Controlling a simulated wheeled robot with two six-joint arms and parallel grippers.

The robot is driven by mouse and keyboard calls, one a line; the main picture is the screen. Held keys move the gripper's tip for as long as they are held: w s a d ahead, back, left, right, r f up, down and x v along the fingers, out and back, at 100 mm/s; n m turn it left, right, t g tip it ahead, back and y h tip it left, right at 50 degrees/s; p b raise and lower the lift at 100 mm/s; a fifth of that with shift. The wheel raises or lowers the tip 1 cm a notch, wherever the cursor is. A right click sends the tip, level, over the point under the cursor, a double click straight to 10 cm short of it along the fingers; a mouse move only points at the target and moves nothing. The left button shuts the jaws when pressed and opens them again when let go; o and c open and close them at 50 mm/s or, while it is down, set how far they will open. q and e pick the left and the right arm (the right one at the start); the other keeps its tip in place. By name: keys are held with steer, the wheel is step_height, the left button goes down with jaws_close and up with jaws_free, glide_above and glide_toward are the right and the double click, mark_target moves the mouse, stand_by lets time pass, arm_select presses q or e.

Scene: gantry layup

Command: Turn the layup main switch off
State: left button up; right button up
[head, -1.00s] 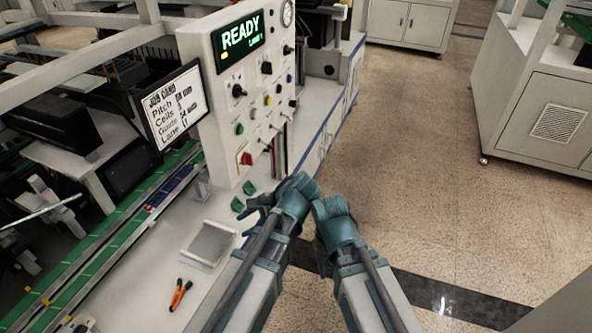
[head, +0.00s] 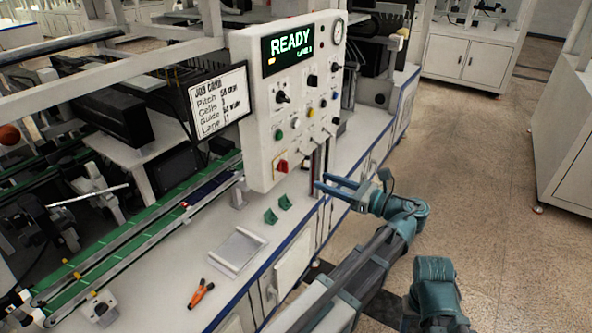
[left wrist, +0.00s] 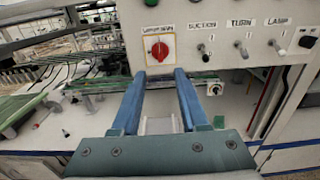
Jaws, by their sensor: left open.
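Suction (left wrist: 203,48), a second and lamp toggles stand right of the knob. The panel display (head: 289,48) reads READY. A job card (head: 219,97) hangs left. Green blocks (head: 278,209), a grey tray (head: 237,250) and orange-handled pliers (head: 201,293) lie on the bench.

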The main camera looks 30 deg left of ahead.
mark_target(288, 167)
arm_select(q)
steer(key=a, duration=1.1)
steer(key=shift+w, duration=0.4)
jaws_close()
